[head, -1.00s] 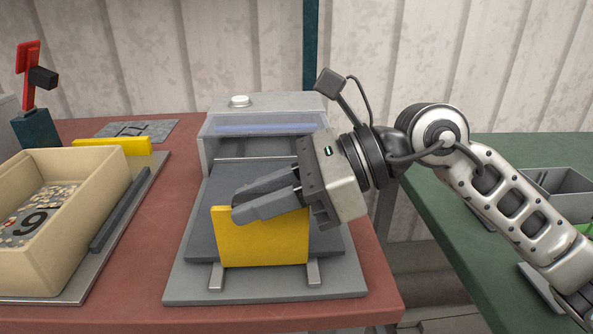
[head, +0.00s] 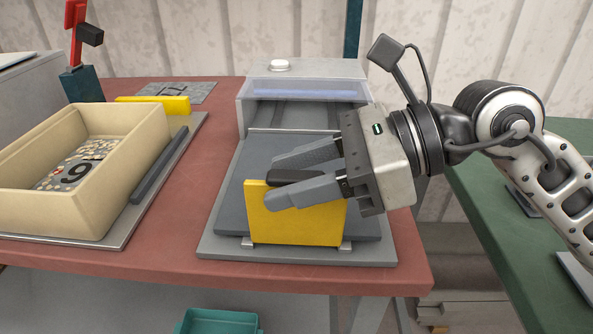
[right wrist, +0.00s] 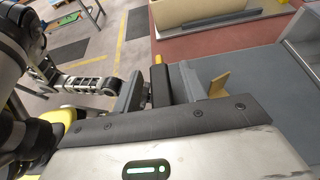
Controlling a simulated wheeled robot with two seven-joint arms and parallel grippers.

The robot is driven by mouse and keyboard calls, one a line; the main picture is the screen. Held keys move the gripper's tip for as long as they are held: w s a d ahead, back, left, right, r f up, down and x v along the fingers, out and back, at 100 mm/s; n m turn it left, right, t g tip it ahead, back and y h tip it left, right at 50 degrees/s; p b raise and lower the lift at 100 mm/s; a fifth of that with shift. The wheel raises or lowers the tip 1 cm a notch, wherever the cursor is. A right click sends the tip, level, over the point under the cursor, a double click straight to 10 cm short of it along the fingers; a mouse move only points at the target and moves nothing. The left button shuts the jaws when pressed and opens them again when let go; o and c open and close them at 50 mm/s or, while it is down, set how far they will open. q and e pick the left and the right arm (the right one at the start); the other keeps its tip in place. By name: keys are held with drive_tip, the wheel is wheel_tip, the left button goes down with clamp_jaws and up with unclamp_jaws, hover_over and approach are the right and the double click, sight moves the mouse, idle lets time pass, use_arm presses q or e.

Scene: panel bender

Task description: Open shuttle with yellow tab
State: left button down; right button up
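The shuttle (head: 262,157) is a dark grey plate on rails in front of the machine (head: 310,68) with a clear cover. An upright yellow tab (head: 293,226) stands at its front edge, with a dark handle (head: 290,177) at its top. My right gripper (head: 285,176) reaches in from the right, one finger on each side of the handle, and appears shut on it. The near finger hides part of the tab. In the right wrist view the dark handle (right wrist: 160,88) lies between the two fingers. My left gripper does not show clearly in any view.
A beige bin (head: 140,130) with small parts and a card marked 9 stands left, beside a dark bar (head: 160,165). A yellow block (head: 160,105) and a red-and-black post (head: 80,45) stand behind. A teal bin (head: 220,322) is below the red table. A green table (head: 480,200) stands right.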

use_arm(q)
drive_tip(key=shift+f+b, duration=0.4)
drive_tip(key=shift+b, duration=0.5)
use_arm(e)
drive_tip(key=v, duration=1.6)
